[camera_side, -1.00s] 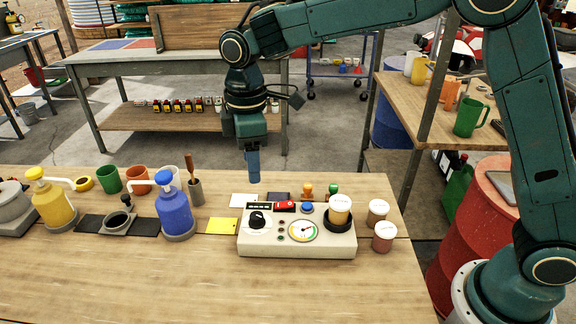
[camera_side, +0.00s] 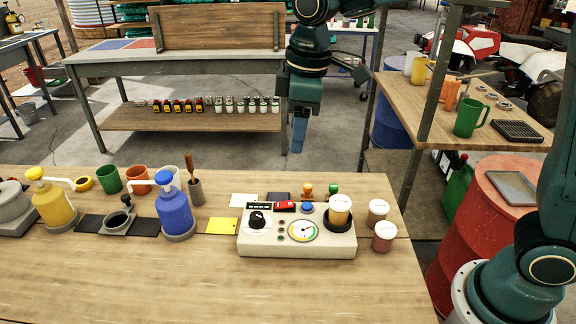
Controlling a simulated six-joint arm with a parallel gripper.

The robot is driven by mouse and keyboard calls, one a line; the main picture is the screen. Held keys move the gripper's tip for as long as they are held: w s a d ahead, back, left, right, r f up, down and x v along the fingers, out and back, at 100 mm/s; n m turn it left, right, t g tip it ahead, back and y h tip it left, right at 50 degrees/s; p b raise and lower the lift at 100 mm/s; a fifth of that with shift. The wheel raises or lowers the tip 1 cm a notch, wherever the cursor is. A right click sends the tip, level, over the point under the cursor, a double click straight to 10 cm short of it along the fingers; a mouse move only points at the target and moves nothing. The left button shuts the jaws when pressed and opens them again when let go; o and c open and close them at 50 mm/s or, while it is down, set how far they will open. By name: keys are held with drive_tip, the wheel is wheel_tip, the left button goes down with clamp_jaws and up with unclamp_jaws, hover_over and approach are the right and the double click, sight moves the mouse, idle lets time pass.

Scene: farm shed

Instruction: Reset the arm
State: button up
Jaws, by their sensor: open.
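My gripper (camera_side: 299,135) hangs pointing down behind the far edge of the wooden table (camera_side: 200,285), high above and apart from everything on it. It looks small and is seen edge-on, with nothing visible in it. Below and in front of it stands a beige control box (camera_side: 262,246) with a black knob, a gauge, a blue button and a red switch. A yellow jar with a white lid (camera_side: 340,210) sits upright on the box's black round holder at the right.
Two lidded jars (camera_side: 378,212) stand right of the box. A blue pump bottle (camera_side: 174,212), a yellow pump bottle (camera_side: 53,203) and cups (camera_side: 109,179) stand at the left. A shelf (camera_side: 455,105) and red drum (camera_side: 480,215) are at the right. The table's front is clear.

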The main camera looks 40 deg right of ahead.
drive_tip(key=s+d+m+t, duration=0.2)
drive_tip(key=s+d+m, duration=0.2)
drive_tip(key=s, duration=0.7)
drive_tip(key=s+d+m+t, duration=0.2)
drive_tip(key=s+d+m, duration=0.3)
drive_tip(key=s+d, duration=0.3)
drive_tip(key=s, duration=0.3)
drive_tip(key=shift+r, duration=0.35)
